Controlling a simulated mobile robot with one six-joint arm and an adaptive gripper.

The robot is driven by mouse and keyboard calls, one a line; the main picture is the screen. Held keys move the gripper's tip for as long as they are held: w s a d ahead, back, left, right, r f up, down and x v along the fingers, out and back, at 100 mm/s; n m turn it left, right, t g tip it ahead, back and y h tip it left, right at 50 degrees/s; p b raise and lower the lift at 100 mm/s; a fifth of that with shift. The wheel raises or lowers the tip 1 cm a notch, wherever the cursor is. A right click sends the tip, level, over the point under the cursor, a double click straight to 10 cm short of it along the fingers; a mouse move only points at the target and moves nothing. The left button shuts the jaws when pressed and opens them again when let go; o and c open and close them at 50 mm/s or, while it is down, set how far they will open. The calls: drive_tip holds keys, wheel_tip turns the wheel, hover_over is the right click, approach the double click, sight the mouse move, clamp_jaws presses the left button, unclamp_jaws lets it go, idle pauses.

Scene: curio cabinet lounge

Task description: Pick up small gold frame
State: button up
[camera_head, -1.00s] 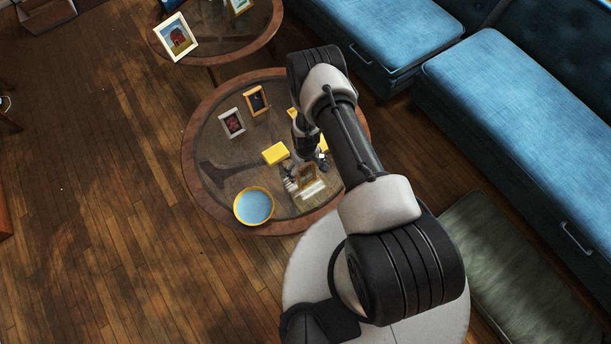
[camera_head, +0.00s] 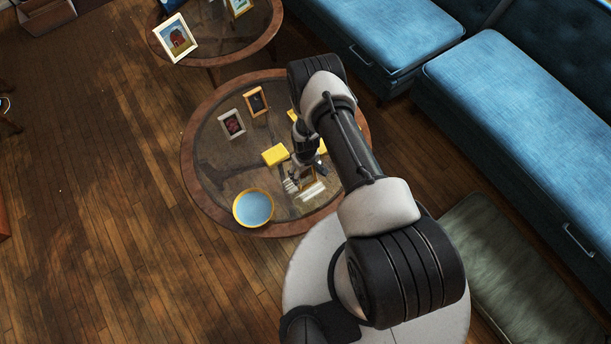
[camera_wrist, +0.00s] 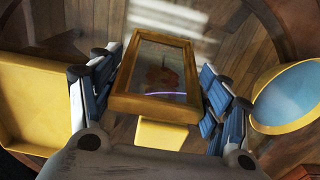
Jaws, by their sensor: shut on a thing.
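The small gold frame (camera_wrist: 120,101) stands between my two blue-padded fingers in the wrist view, with a dark, reflective picture face. My gripper (camera_wrist: 160,80) is shut on its sides. In the head view my gripper (camera_head: 304,178) is low over the front right of the round glass-topped table (camera_head: 200,190). There the gold frame (camera_head: 308,184) is small and partly hidden by my gripper. I cannot tell whether its base touches the glass.
A gold-rimmed blue bowl (camera_head: 254,208) sits close by at the front; it is at right in the wrist view (camera_wrist: 288,95). A yellow box (camera_head: 275,154), a white frame (camera_head: 232,124) and an orange-brown frame (camera_head: 256,101) stand farther left. Blue sofas (camera_head: 520,110) line the right.

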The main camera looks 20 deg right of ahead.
drive_tip(key=shift+c, duration=1.1)
drive_tip(key=shift+r, duration=0.1)
